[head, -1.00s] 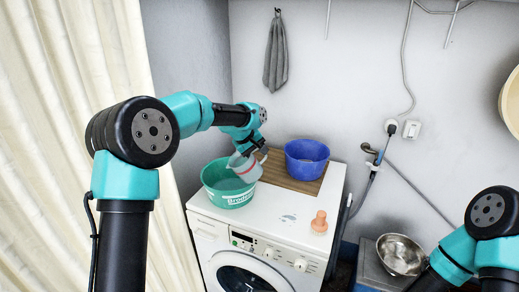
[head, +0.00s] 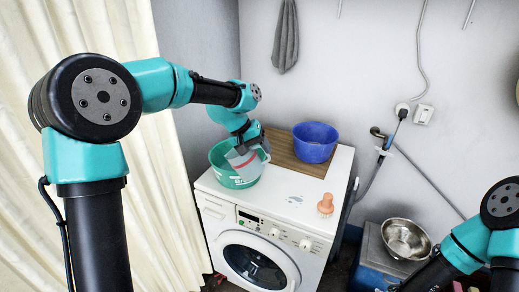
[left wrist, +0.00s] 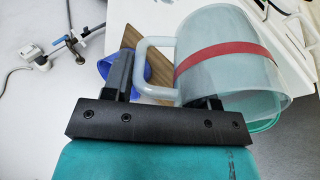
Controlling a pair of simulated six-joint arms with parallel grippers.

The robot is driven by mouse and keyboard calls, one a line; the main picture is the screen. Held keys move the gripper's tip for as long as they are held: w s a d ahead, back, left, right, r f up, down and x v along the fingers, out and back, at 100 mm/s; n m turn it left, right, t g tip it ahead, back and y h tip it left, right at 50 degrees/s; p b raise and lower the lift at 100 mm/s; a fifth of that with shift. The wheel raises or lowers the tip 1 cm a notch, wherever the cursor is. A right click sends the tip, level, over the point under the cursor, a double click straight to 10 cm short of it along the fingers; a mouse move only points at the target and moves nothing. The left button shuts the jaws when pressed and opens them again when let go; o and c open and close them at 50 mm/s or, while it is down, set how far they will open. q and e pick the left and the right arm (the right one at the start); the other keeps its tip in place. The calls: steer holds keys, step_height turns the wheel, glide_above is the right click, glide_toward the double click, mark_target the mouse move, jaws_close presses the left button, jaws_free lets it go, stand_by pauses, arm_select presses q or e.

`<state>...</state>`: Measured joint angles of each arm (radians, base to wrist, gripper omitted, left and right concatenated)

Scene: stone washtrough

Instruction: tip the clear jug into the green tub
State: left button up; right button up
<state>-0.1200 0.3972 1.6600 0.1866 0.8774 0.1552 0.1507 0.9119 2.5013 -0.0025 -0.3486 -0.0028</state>
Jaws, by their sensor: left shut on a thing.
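The clear jug (head: 246,160), with a red band, is tilted over the green tub (head: 222,177) in the head view. The jug (left wrist: 222,72) fills the upper right of the left wrist view, lying nearly on its side there. My left gripper (head: 256,139) is shut on the jug's handle (left wrist: 153,72). The green tub stands on the washing machine's left part. In the left wrist view only a strip of the tub (left wrist: 266,125) shows behind the jug. I cannot make out any contents or stream. My right gripper is out of view.
A blue basin (head: 315,148) stands on a wooden board (head: 283,151) right of the tub. A peach-coloured brush (head: 325,205) stands near the front right of the white washing machine (head: 275,204). A metal bowl (head: 406,239) sits lower right. A curtain (head: 150,200) hangs left.

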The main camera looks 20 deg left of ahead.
arm_select(q)
steer(key=w+a+n+t+y, duration=0.1)
steer(key=w+n+t+y, duration=0.1)
steer(key=w+n, duration=0.6)
steer(key=w+t, duration=0.1)
steer(key=w, duration=0.6)
steer(key=shift+w+f+y, duration=0.35)
steer(key=shift+f+y, duration=0.05)
steer(key=shift+w+d+f+g+y, duration=0.3)
steer(key=shift+f+g+y, duration=0.35)
steer(key=shift+y, duration=0.05)
steer(key=shift+w+d+f+g+y, duration=0.25)
steer(key=shift+w+f+g+y, duration=0.05)
steer(key=shift+f+g+y, duration=0.35)
steer(key=shift+a, duration=0.1)
